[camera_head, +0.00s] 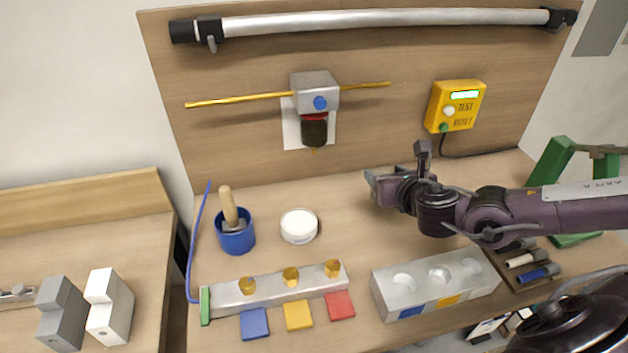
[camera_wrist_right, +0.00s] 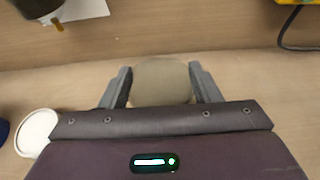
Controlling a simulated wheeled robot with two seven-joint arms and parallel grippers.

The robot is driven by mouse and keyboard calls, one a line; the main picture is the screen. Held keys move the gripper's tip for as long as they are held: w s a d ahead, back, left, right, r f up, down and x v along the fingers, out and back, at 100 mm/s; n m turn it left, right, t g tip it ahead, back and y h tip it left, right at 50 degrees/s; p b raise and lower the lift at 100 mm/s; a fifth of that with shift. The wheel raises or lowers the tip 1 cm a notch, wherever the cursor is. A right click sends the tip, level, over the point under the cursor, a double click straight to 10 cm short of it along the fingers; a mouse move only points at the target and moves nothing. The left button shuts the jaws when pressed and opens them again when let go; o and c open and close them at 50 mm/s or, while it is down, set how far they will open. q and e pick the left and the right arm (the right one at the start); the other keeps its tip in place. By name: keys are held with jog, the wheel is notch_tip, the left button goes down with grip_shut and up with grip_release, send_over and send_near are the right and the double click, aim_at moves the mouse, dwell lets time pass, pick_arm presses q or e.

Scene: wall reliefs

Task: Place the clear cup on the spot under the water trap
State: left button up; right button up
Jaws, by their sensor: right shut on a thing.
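The water trap (camera_head: 315,130) is a dark bowl with a red band, hanging under a grey block on the back panel. In the right wrist view its dark lower end (camera_wrist_right: 40,8) shows at the top left. My right gripper (camera_head: 380,184) is over the table's back part, right of the trap. In its wrist view, the fingers (camera_wrist_right: 163,86) are shut on the clear cup (camera_wrist_right: 162,74), a pale see-through round shape between them. The cup is hard to make out in the head view. No marked spot is clear under the trap. My left gripper is not in view.
A white round dish (camera_head: 299,225) and a blue pot (camera_head: 236,236) with a wooden-handled tool stand left of the gripper. A grey bar with brass fittings (camera_head: 270,293) and a grey block with hollows (camera_head: 435,283) lie in front. The table below the trap looks clear.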

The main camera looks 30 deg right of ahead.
jog(key=w+a+p, duration=0.1)
jog(key=w+a, duration=0.2)
jog(key=w, duration=0.1)
jog(key=w+a+p, duration=0.1)
jog(key=w+a, duration=0.3)
jog(key=w+a+p, duration=0.1)
jog(key=w+a, duration=0.2)
jog(key=w, duration=0.2)
jog(key=shift+a, duration=0.25)
notch_tip(320, 180, down, 3)
jog(key=shift+s+f+p, duration=0.1)
jog(key=shift+f+p, duration=0.05)
jog(key=shift+p, duration=0.2)
jog(key=shift+f, duration=0.1)
jog(key=shift+f, duration=0.1)
jog(key=o, duration=1.1)
jog(key=shift+c, duration=0.2)
